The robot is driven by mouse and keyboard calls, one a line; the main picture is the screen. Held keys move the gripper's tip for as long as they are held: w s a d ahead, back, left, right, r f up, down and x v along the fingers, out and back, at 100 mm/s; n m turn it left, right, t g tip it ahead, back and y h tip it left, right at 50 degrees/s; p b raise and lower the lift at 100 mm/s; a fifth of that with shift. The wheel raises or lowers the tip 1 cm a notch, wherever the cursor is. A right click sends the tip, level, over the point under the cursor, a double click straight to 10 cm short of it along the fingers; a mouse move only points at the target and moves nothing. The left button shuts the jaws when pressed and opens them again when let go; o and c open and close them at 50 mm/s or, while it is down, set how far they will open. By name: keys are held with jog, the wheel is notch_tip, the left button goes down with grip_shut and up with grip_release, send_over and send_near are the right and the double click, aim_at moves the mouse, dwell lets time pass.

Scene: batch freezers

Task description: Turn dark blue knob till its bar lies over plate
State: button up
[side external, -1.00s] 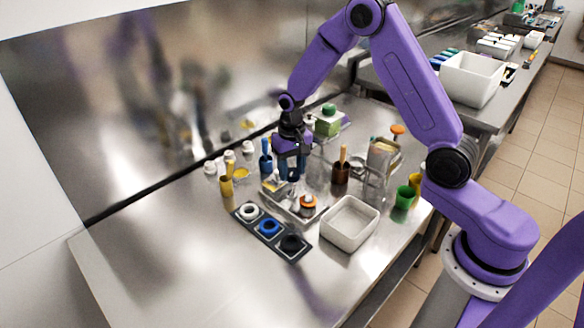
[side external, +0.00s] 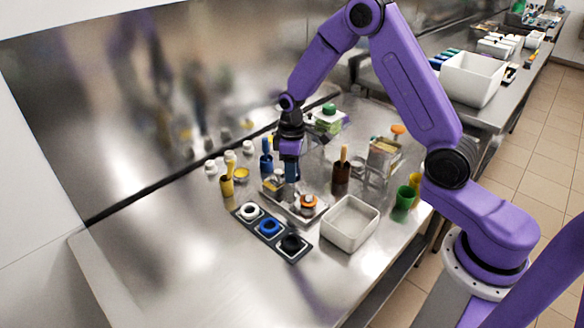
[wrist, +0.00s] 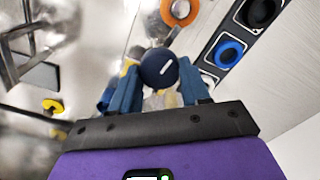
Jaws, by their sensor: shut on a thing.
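The dark blue knob (wrist: 158,68) is round with a short white bar on top, and the bar lies slanted in the wrist view. My gripper (wrist: 160,76) has one blue finger on each side of the knob and is shut on it. In the side view my gripper (side external: 291,174) points straight down above the back of a metal tray, and its fingers hide the knob there. I cannot clearly make out the plate; yellow and blue parts behind the knob are partly covered by it and the fingers.
An orange knob (side external: 308,201) stands close by on the metal tray. A dark strip (side external: 281,238) with white, blue and black rings lies in front. A white bin (side external: 350,222), a brown holder (side external: 341,180) and a green cup (side external: 404,197) stand right. The front left counter is clear.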

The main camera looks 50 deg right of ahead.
jog(key=shift+n, duration=0.9)
jog(key=o, duration=1.1)
jog(key=shift+c, duration=0.2)
jog(key=shift+r, duration=0.1)
notch_tip(320, 180, up, 17)
jog(key=shift+r, duration=0.15)
jog(key=shift+a, duration=0.1)
